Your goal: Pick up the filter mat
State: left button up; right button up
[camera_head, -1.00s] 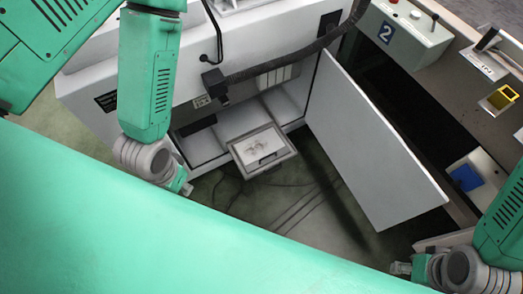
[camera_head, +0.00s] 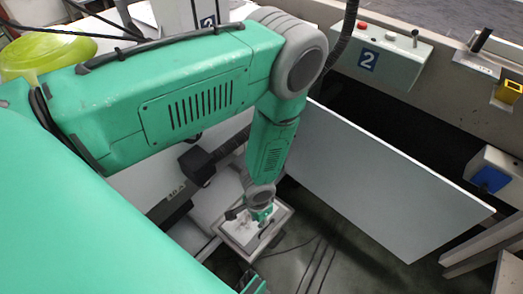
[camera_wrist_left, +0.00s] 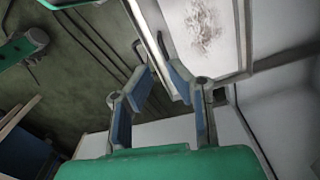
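The filter mat (camera_wrist_left: 205,28) is a pale sheet with a brownish stain in the left wrist view. In the head view the mat (camera_head: 241,230) lies in a light, framed tray (camera_head: 247,253) at the foot of the white cabinet, partly hidden by my left gripper. My left gripper (camera_head: 263,213) points down over the tray. In the left wrist view its two fingers (camera_wrist_left: 158,70) are apart, with nothing clearly held between them. The fingertips are near the tray's edge and a dark handle-like bar; contact cannot be told.
An open white cabinet door (camera_head: 375,180) stands just right of the tray. A dark hose with a black end piece (camera_head: 197,165) hangs close to my left arm. A control box marked 2 (camera_head: 375,55) is at the upper right. Dark floor lies in front of the tray.

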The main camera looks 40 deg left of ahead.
aim_at(259, 235)
pick_arm(q)
jog(key=f+b, duration=0.3)
jog(key=f, duration=0.5)
jog(key=shift+w+f, duration=0.1)
jog(key=shift+w, duration=0.1)
jog(key=shift+a+f+b, duration=0.15)
jog(key=shift+f+b, duration=0.2)
jog(key=shift+f, duration=0.05)
jog(key=f+b, duration=0.2)
jog(key=f, duration=0.1)
jog(key=d+f+b, duration=0.1)
jog(key=f, duration=0.1)
jog(key=shift+a, duration=0.2)
grip_shut()
